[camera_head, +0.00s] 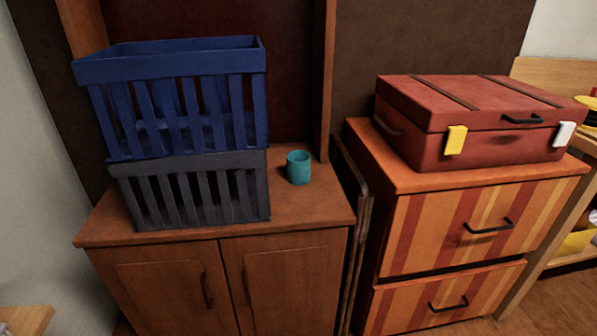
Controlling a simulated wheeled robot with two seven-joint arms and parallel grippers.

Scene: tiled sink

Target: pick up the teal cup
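A small teal cup (299,168) stands upright on top of the brown wooden cabinet (312,208), toward its right side. It is just right of the stacked crates, with a narrow gap between. Its rim faces up and nothing covers it. Neither of my grippers shows in the head view.
A blue slatted crate (168,72) sits on a dark grey crate (190,190) on the cabinet's left part. A wooden post (325,75) rises behind the cup. A red suitcase (470,120) lies on the striped drawer unit (460,225) at right. The cabinet top before the cup is clear.

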